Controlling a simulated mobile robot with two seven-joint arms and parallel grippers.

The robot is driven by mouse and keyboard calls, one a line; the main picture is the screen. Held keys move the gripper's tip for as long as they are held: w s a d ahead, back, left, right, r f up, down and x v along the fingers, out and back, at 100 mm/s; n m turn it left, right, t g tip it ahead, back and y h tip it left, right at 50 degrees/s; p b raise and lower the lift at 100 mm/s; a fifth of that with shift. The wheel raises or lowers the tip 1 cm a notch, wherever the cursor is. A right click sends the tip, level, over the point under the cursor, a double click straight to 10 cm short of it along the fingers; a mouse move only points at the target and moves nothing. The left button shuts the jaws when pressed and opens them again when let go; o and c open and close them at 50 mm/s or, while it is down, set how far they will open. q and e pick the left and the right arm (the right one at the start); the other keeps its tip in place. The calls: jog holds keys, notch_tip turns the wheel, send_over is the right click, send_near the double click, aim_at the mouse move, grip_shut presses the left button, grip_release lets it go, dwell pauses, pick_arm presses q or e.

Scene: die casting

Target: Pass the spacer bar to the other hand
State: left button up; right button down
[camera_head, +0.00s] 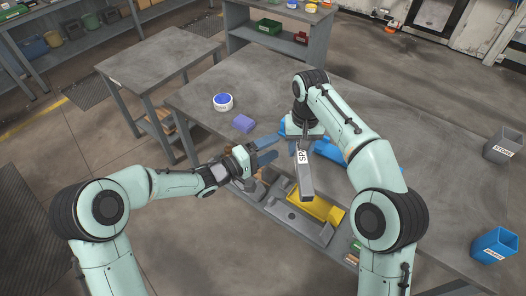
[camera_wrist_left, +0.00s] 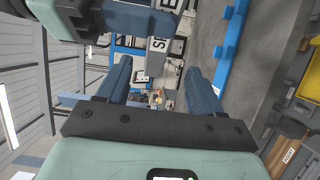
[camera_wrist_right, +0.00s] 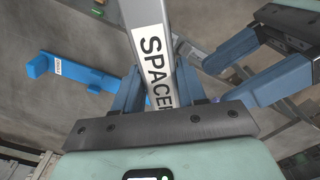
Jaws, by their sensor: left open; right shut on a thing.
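The spacer bar (camera_head: 306,182) is a grey bar with a white label reading SPACER. My right gripper (camera_head: 303,143) is shut on it, and the bar hangs below that gripper above the table's near edge. In the right wrist view the bar (camera_wrist_right: 182,88) runs between the right fingers. My left gripper (camera_head: 266,154) is open and empty, just left of the bar, with its fingers pointing toward it. The left fingers also show in the right wrist view (camera_wrist_right: 245,68), beside the bar and apart from it. In the left wrist view the bar's label (camera_wrist_left: 158,43) shows beyond the open fingers (camera_wrist_left: 158,90).
A blue labelled part (camera_head: 331,151) lies on the table (camera_head: 420,150) behind the bar. A purple block (camera_head: 243,123) and a white tub (camera_head: 223,102) stand left. A yellow part (camera_head: 316,209) and a grey die block (camera_head: 290,217) are below. A grey bin (camera_head: 502,146) and blue bin (camera_head: 494,246) stand right.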

pick_arm(q)
jog(key=x, duration=0.9)
jog(key=shift+w+d, duration=0.25)
grip_shut()
pick_arm(e)
jog(key=c, duration=0.7)
grip_release()
jog(key=shift+o, duration=0.7)
pick_arm(q)
jog(key=shift+s+d, duration=0.1)
pick_arm(e)
jog(key=shift+a, duration=0.1)
